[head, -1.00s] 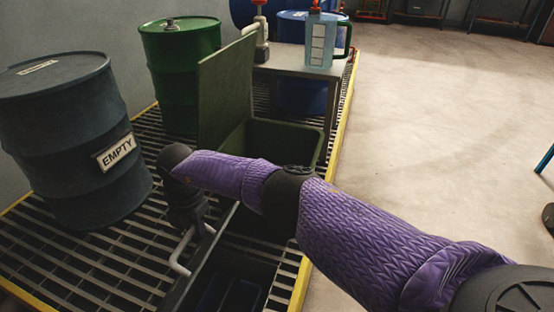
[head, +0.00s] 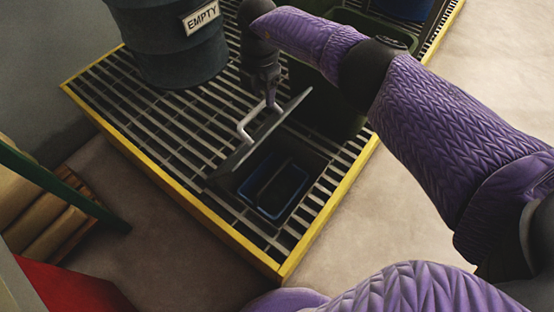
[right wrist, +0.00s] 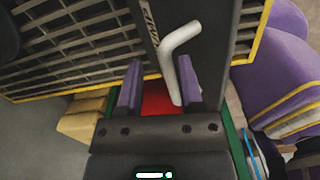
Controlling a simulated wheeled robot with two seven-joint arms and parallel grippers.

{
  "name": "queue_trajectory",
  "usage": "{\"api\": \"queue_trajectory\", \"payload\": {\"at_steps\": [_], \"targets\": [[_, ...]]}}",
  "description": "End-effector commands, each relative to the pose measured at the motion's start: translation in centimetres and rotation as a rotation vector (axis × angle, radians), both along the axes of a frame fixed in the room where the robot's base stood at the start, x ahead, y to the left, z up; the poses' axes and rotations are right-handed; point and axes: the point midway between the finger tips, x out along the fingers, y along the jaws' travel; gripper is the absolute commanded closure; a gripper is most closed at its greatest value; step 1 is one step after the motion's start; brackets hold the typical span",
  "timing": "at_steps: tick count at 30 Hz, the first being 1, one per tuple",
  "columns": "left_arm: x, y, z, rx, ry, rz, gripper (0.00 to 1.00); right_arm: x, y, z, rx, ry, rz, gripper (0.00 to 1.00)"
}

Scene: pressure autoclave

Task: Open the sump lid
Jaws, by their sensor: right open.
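The sump lid (head: 240,152) is a dark flat plate, raised and standing steeply on edge beside its opening in the grating. Its pale bent handle (head: 241,131) sticks out from the lid's left face. Below the opening, a blue rectangular container (head: 273,186) sits in the dark sump. My right gripper (head: 271,101) is at the handle, beside the raised lid. In the right wrist view, the open fingers (right wrist: 160,88) have the bent handle (right wrist: 178,62) between them, close to the right finger. Whether they touch is unclear. My left gripper is out of view.
A grey drum marked EMPTY (head: 170,42) stands on the yellow-edged grating (head: 150,115) behind the lid. A dark green bin (head: 318,105) stands close behind the opening, partly hidden by my arm. Bare floor lies to the right. A red object (head: 75,288) is at lower left.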

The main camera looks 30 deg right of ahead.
Motion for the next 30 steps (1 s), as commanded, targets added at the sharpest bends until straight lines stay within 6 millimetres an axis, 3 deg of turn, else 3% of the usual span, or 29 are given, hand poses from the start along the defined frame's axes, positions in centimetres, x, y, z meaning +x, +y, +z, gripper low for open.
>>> {"api": "queue_trajectory", "payload": {"at_steps": [1, 15, 30], "targets": [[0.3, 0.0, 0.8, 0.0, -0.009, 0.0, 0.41, 0.0, 0.1, 1.4, 0.0, -0.004, 0.0, 0.53], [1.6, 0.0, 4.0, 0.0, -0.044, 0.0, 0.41, -0.1, 0.2, 7.5, 0.004, 0.0, 0.004, 0.53], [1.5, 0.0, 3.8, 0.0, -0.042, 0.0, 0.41, -0.1, 0.3, 7.3, 0.005, 0.004, 0.004, 0.53]]}}
